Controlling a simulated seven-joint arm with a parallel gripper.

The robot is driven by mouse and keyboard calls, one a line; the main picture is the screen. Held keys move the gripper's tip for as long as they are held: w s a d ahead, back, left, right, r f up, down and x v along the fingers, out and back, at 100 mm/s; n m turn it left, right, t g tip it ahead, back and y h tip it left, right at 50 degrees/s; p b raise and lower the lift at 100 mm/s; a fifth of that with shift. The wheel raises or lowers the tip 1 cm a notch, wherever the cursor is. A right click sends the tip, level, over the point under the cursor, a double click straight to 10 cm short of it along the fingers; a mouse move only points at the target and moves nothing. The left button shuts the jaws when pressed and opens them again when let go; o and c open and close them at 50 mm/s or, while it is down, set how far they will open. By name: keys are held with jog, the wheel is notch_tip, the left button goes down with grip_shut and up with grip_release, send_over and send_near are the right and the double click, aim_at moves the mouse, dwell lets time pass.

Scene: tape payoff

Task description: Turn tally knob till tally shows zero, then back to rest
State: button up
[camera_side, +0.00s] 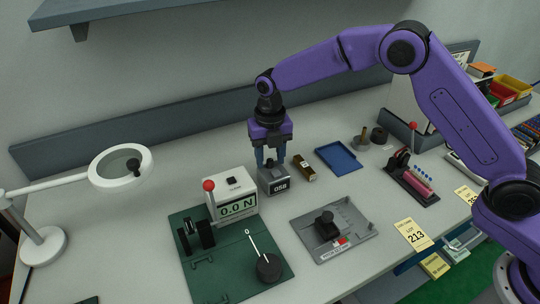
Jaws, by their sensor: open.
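The tally counter (276,187) is a small grey box on the bench, right of the white force gauge. Its front window seems to read 058, though the digits are small. My gripper (270,160) points straight down at the top of the tally. Its blue fingers are open and their tips are at or just above the box.
Close right of the tally lies a brown and black block (304,168). The white gauge (231,196) reading 0.0 N, with a red-knobbed lever, stands close left on a green plate (205,270). A blue tray (339,157) and grey fixture plate (350,244) lie to the right.

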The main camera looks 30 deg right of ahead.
aim_at(270, 160)
jog(key=shift+f, duration=0.1)
grip_shut()
jog(key=shift+m, duration=2.3)
grip_release()
notch_tip(270, 160, up, 18)
jog(key=shift+f, duration=0.25)
